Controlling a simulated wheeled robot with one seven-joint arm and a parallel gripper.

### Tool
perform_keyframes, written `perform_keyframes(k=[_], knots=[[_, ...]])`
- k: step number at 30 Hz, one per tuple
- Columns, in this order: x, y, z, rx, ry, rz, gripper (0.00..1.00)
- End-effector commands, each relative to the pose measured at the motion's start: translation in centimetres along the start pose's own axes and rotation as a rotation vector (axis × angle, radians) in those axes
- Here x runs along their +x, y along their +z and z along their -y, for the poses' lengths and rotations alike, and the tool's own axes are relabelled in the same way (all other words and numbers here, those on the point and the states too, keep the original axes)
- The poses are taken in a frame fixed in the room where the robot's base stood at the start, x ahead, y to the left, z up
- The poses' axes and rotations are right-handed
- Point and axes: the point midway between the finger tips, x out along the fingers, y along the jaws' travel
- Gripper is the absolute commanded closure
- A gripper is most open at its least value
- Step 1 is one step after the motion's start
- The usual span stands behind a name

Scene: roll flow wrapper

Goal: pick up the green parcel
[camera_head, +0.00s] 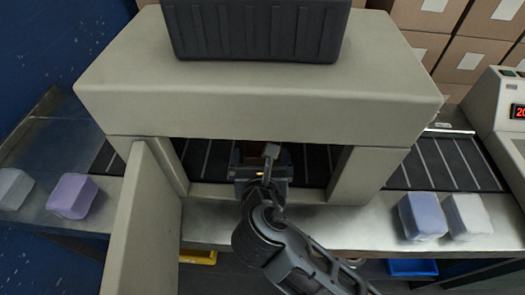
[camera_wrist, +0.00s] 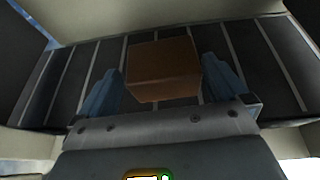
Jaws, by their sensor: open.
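No parcel that looks green shows in either view. A brown box-shaped parcel (camera_wrist: 163,68) lies on the dark conveyor belt under the machine's hood, and its colour reads brown in this light. My gripper (camera_wrist: 165,88) is open, with one blue-grey finger on each side of the brown parcel and a visible gap on both sides. In the head view my gripper (camera_head: 262,168) reaches through the hood's opening and hides most of the brown parcel.
The beige hood (camera_head: 260,95) spans the belt (camera_head: 445,165), with an open panel (camera_head: 145,220) at left. A purple parcel (camera_head: 72,196) and white parcel (camera_head: 13,188) sit left. A blue parcel (camera_head: 422,216) and another white parcel (camera_head: 468,216) sit right.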

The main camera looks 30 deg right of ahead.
Motion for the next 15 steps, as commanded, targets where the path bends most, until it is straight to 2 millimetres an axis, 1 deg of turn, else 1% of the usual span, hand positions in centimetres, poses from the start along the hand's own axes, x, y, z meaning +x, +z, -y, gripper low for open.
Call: perform_keyframes(k=[3,7,10,15], knots=[[1.8,-0.3,0.3,0.0,-0.005,-0.001,0.0],[3.6,-0.5,0.3,0.0,-0.004,0.0,0.0],[4.3,-0.5,0.3,0.001,-0.002,0.0,0.0],[4.5,-0.5,0.3,0.001,-0.001,-0.001,0.0]])
